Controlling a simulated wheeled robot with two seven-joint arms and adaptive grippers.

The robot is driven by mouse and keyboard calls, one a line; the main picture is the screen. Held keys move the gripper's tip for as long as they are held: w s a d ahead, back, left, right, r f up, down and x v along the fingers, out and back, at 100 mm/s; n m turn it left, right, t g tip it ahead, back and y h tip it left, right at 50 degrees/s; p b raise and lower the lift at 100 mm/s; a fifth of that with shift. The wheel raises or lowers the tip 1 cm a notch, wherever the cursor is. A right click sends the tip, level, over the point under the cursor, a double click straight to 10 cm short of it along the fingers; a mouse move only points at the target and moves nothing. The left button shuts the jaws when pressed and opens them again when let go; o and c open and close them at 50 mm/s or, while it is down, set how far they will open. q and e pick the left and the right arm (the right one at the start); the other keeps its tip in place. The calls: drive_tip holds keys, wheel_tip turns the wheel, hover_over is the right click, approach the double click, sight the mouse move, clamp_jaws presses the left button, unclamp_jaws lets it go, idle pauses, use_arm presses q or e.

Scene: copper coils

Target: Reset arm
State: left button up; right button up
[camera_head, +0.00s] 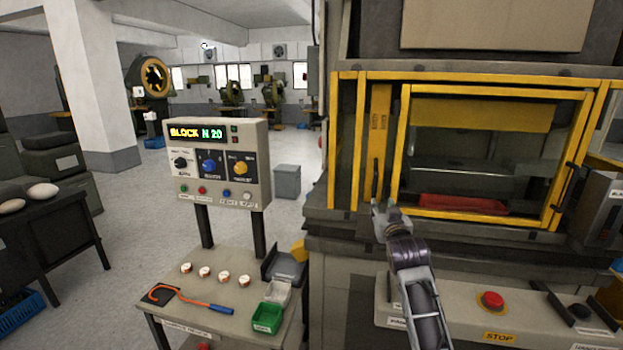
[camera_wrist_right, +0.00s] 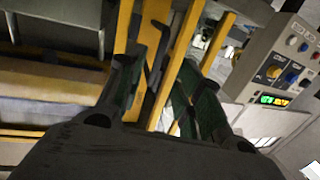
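My right gripper (camera_head: 384,206) is raised in front of the press's yellow guard frame (camera_head: 402,150), near the left upright and its vertical handle bar (camera_head: 378,140). In the right wrist view the two dark green fingers of the right gripper (camera_wrist_right: 163,85) stand apart. A yellow bar and a dark handle piece (camera_wrist_right: 160,65) show between or behind them; I cannot tell whether anything touches. My left arm and gripper are not in view.
To the left are a control panel (camera_head: 218,165) and a small table with copper coils (camera_head: 205,272), an orange-and-blue tool (camera_head: 200,302) and a green bin (camera_head: 267,318).

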drive_tip(key=s+f+g, duration=0.4)
drive_tip(key=s+f, duration=0.4)
drive_tip(key=f, duration=0.5)
drive_tip(key=s+a+f+n+g+y, duration=0.1)
drive_tip(key=s+f+g, duration=0.2)
drive_tip(key=s+f, duration=0.6)
drive_tip(key=s+f+n+g, duration=0.1)
drive_tip(key=s+f+g, duration=0.3)
drive_tip(key=s, duration=0.9)
drive_tip(key=s+a+f+n+g+y, duration=0.1)
drive_tip(key=s+f+g, duration=0.2)
drive_tip(key=s+f, duration=0.65)
drive_tip(key=s+f+g, duration=0.1)
drive_tip(key=s+f, duration=0.2)
drive_tip(key=f, duration=1.3)
drive_tip(key=s+f, duration=0.2)
drive_tip(key=f, duration=1.3)
drive_tip(key=s+d+f, duration=0.2)
drive_tip(key=s+f, duration=0.7)
drive_tip(key=s, duration=0.2)
drive_tip(key=s+d+f+g, duration=0.1)
drive_tip(key=s+d+f, duration=0.1)
drive_tip(key=s+f, duration=0.8)
drive_tip(key=shift+s+f, duration=0.15)
drive_tip(key=shift+s, duration=0.35)
drive_tip(key=shift+w+n, duration=0.15)
drive_tip(key=shift+n, duration=0.15)
